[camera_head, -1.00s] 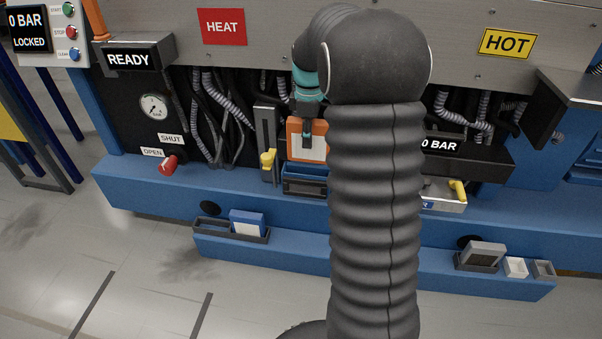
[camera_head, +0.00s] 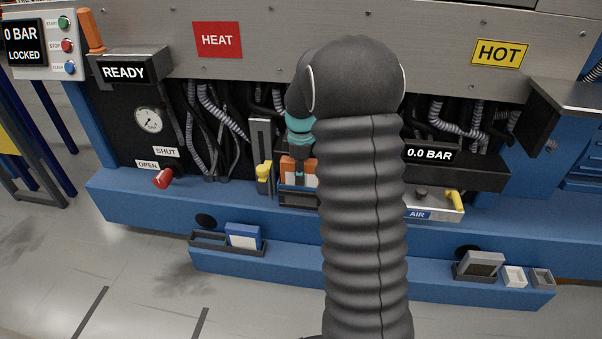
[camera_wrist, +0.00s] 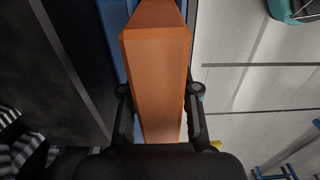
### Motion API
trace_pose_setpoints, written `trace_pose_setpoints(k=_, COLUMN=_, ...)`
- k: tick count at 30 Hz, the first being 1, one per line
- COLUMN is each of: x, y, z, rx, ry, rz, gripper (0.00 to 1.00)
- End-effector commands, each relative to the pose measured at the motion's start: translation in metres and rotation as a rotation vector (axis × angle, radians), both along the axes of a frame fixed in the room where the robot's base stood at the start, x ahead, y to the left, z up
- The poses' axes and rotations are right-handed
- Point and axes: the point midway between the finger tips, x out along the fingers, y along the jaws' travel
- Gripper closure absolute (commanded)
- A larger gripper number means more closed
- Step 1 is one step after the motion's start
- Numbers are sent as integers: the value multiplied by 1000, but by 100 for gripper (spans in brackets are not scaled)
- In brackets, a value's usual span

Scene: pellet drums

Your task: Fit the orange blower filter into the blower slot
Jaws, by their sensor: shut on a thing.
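The orange blower filter (camera_head: 285,168) has an orange frame and a pale panel. My gripper (camera_head: 301,172) is shut on it near its top and points down. In the wrist view the orange filter (camera_wrist: 160,75) lies between my two fingers (camera_wrist: 158,92), one on each side. The blower slot (camera_head: 297,198) is a dark frame on the blue ledge, straight below the filter. The filter's lower part is at the slot mouth and appears partly inside it; the exact depth is hidden. My arm covers the area right of it.
A yellow-handled lever (camera_head: 264,172) stands close left of the slot. A black box reading 0.0 BAR (camera_head: 430,155) and a tray marked AIR (camera_head: 430,210) are at right. A blue-framed filter (camera_head: 243,236) sits in a holder on the lower step. Hoses hang behind.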

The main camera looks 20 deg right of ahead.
Motion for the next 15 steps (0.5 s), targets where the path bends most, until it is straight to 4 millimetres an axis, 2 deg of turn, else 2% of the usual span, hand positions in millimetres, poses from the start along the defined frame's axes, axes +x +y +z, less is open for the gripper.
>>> trace_pose_setpoints(k=15, x=0, y=0, z=-14, rx=1, ry=1, rz=0, gripper=100)
